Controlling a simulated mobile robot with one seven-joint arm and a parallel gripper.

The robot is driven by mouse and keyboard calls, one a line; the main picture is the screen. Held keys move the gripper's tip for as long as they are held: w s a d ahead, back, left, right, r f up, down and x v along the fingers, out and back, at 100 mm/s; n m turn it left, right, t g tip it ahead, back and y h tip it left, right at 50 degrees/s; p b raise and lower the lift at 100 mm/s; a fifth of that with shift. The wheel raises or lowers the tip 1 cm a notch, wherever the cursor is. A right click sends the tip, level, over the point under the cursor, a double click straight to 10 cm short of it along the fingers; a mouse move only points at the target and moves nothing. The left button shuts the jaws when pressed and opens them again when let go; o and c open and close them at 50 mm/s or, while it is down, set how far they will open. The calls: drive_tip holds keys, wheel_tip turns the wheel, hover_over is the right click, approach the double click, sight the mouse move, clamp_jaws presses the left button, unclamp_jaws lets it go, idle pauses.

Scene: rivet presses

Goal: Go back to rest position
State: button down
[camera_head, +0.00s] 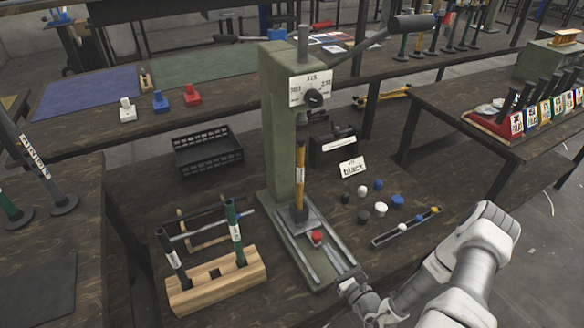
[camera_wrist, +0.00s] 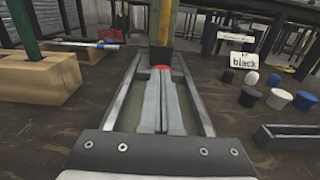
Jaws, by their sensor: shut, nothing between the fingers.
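My gripper (camera_head: 347,285) is low at the front of the green rivet press (camera_head: 278,130), near the end of the press's rail base (camera_head: 292,245). In the wrist view its two fingers (camera_wrist: 158,82) are together and empty, pointing along the rails toward the press. A red cap (camera_head: 317,237) sits on the press base below the ram; its top edge also shows just beyond the fingertips in the wrist view (camera_wrist: 161,67). I cannot tell from the wrist view whether the fingertips touch it. My arm comes in from the lower right in the head view.
A wooden block (camera_head: 215,285) with upright tools stands left of the press. Several loose caps (camera_head: 380,209), a "black" card (camera_head: 352,167) and a narrow tray (camera_head: 405,228) lie to the right. A black crate (camera_head: 208,150) is behind. Free floor shows at the far right.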

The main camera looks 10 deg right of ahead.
drive_tip(key=a+r+n+g+y, duration=0.4)
drive_tip(key=r+n+y, duration=0.1)
drive_tip(key=r+n, duration=0.25)
drive_tip(key=a+r+n+g+y, duration=0.4)
drive_tip(key=r+n+y, duration=0.15)
drive_tip(key=r, duration=0.35)
drive_tip(key=s+a+r+n+g+h, duration=0.5)
drive_tip(key=s+r+n+g+h, duration=0.1)
drive_tip(key=s+r+n+g, duration=0.45)
drive_tip(key=s+d+r+n+t+h, duration=0.4)
drive_tip(key=s+r+h, duration=0.1)
drive_tip(key=r, duration=0.2)
drive_tip(key=s+d+r+n+t+h, duration=0.3)
drive_tip(key=s+d+r+n+h, duration=0.15)
drive_tip(key=r, duration=0.25)
wheel_tip(320, 180, up, 16)
drive_tip(key=p, duration=1.6)
drive_tip(key=shift+a+r+h, duration=0.15)
drive_tip(key=shift+a+h, duration=0.05)
drive_tip(key=shift+h, duration=0.2)
